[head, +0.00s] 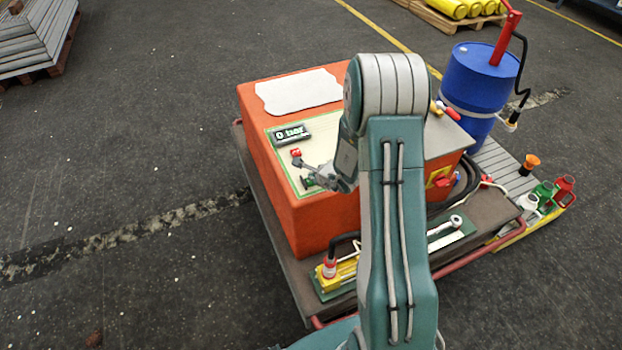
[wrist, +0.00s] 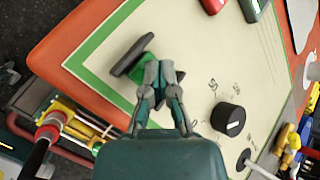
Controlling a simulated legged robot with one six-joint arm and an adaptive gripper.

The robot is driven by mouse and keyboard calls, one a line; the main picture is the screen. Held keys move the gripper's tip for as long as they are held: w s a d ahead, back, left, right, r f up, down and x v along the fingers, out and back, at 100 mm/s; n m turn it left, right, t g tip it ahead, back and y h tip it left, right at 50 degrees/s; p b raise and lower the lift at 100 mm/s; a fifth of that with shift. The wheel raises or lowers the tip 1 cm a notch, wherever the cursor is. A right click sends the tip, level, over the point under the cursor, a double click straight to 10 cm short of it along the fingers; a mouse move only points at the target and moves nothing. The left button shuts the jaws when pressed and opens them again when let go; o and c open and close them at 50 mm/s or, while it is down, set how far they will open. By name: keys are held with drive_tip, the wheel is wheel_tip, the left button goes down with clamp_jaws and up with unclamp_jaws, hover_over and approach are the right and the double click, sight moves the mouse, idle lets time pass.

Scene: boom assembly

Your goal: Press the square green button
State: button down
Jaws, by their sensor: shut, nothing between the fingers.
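The square green button (wrist: 147,72) is on the cream panel (wrist: 190,55) of the orange box, near the panel's green-edged corner. It is partly hidden by my gripper (wrist: 161,76), whose shut, empty fingers overlap its right side in the wrist view. A dark grey flat piece (wrist: 131,54) stands beside the button. In the head view, the green button (head: 307,183) shows low on the panel, with my gripper (head: 308,170) close by. I cannot tell whether the fingertips touch the button.
A red button (head: 296,152) and a "0 bar" display (head: 290,134) lie above the green button on the panel. A black knob (wrist: 228,119) stands to the right in the wrist view. A blue barrel (head: 480,82) stands behind the orange box (head: 270,183). Floor is open at left.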

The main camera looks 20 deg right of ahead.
idle(0.4)
drive_tip(key=shift+r, duration=0.85)
drive_tip(key=shift+r, duration=0.15)
drive_tip(key=shift+r, duration=2.4)
drive_tip(key=s+a+r+n+g+y, duration=0.1)
drive_tip(key=s+a+r+n+y, duration=0.1)
drive_tip(key=s+a+r+n, duration=0.45)
drive_tip(key=s+a+r+n+g+y, duration=0.15)
drive_tip(key=s+a+r+n, duration=0.25)
drive_tip(key=a+r+n, duration=0.6)
drive_tip(key=s+d+r+n+h, duration=0.2)
drive_tip(key=s+r+n, duration=0.2)
drive_tip(key=s, duration=0.5)
drive_tip(key=s+d+r+n+h, duration=0.3)
drive_tip(key=s+n, duration=0.1)
drive_tip(key=s, duration=0.6)
drive_tip(key=shift+r+g, duration=0.35)
drive_tip(key=shift+g, duration=0.1)
